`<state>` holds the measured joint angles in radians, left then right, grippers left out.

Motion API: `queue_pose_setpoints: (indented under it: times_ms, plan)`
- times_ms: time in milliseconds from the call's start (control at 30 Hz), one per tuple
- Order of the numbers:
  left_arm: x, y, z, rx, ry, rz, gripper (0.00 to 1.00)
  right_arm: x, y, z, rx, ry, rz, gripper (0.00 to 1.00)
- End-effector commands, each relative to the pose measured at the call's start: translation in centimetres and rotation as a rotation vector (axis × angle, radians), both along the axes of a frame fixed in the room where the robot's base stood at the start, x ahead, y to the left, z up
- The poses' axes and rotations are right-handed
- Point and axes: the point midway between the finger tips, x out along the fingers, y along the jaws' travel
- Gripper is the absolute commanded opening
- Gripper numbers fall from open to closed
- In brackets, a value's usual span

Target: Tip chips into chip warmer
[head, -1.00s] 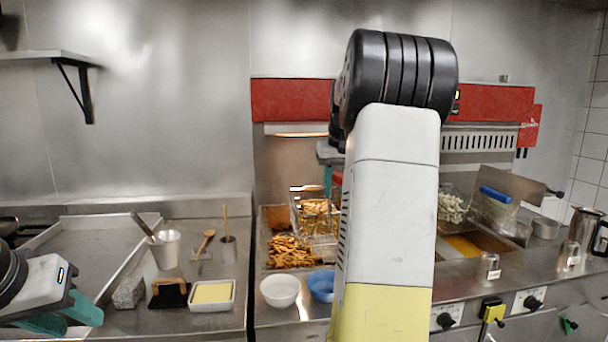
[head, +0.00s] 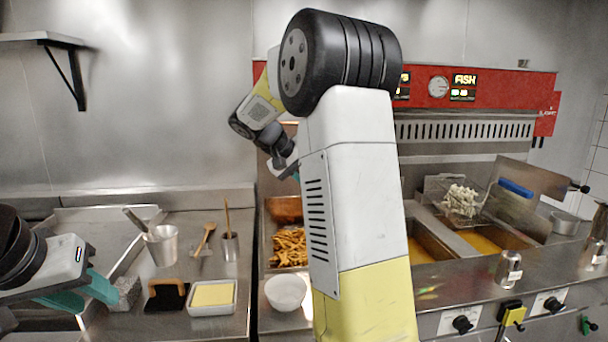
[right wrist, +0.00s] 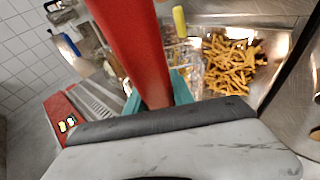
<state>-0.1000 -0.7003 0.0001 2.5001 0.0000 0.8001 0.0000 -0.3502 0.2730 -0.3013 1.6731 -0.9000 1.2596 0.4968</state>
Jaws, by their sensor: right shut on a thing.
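The chip warmer (head: 284,207) is the metal bay left of my right arm in the head view. Golden chips (head: 290,247) lie in it. They also show in the right wrist view (right wrist: 228,66). My right gripper (right wrist: 152,98) is shut on the red handle (right wrist: 132,45) of a wire basket. Part of the wire mesh of the basket (right wrist: 190,68) shows beside the chips in the wrist view. My right arm hides the basket in the head view, and I cannot tell how many chips it holds. My left gripper (head: 82,292) is open and empty at the lower left.
A white bowl (head: 285,292) stands in front of the warmer. On the right are fryer vats with oil (head: 480,242) and another basket of pale chips (head: 461,201). On the left counter are a butter tray (head: 212,296), a dark brush (head: 166,295) and a metal pot (head: 162,246).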

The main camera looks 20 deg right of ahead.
Motion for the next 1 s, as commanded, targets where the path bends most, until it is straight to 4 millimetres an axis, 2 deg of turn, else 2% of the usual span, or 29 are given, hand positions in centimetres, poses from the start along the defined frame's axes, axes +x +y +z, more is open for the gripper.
queue_pose_setpoints:
  times_ms: [300,1000]
  plan:
    - [0.0,0.0,0.0,0.0,0.0,0.0,0.36,1.0,3.9,-3.1,-0.291,0.072,0.005,0.0]
    - [0.0,0.0,0.0,0.0,0.0,0.0,0.36,2.5,10.2,-11.1,-0.875,0.209,0.0,0.0]
